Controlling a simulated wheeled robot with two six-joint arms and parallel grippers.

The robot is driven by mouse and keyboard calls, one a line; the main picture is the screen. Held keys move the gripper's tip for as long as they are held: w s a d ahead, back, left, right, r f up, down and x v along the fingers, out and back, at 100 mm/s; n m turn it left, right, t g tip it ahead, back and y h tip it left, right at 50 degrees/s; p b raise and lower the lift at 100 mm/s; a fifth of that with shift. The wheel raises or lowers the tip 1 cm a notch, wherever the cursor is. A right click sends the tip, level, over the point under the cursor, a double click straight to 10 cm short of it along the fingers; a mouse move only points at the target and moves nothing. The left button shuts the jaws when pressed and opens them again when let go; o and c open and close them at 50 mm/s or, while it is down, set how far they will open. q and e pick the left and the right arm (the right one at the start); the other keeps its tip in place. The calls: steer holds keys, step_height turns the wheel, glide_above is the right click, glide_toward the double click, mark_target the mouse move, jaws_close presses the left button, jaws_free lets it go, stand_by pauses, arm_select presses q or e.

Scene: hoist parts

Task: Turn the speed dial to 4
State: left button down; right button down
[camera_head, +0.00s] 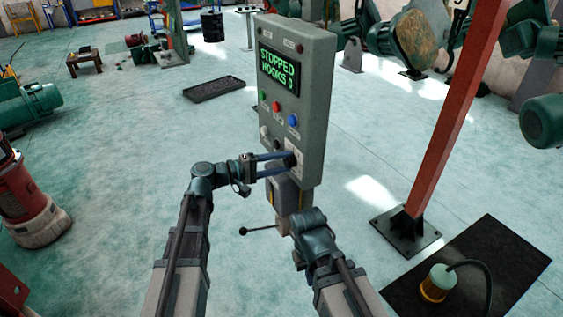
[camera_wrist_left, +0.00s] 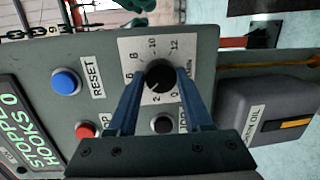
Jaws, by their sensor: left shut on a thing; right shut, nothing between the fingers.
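The black speed dial (camera_wrist_left: 160,75) sits on a pale scale plate (camera_wrist_left: 142,52) with numbers around it, on the grey control panel (camera_head: 304,110). My left gripper (camera_wrist_left: 158,84) has one blue finger on each side of the dial and is shut on it. In the head view, the left gripper (camera_head: 287,161) reaches the panel's lower right face from the left. The fingers partly cover the scale, and I cannot tell which number the dial points to. My right gripper (camera_head: 310,220) is low in front of the panel's post, shut and empty; its fingertips are hard to make out.
The panel screen (camera_head: 279,74) reads STOPPED, HOOKS 0. A blue button (camera_wrist_left: 66,82) marked RESET and a red button (camera_wrist_left: 86,130) are close to the left gripper. A red post (camera_head: 445,125) stands at right. A thin lever (camera_head: 243,231) sticks out near the right gripper.

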arm_select(q)
steer(key=shift+f, duration=0.1)
stand_by(0.4)
steer(key=shift+c, duration=1.6)
jaws_free()
steer(key=shift+a, duration=0.1)
steer(key=p+v, duration=0.1)
steer(key=v, duration=1.2)
steer(key=shift+s+a, duration=0.15)
steer(key=shift+a, duration=0.15)
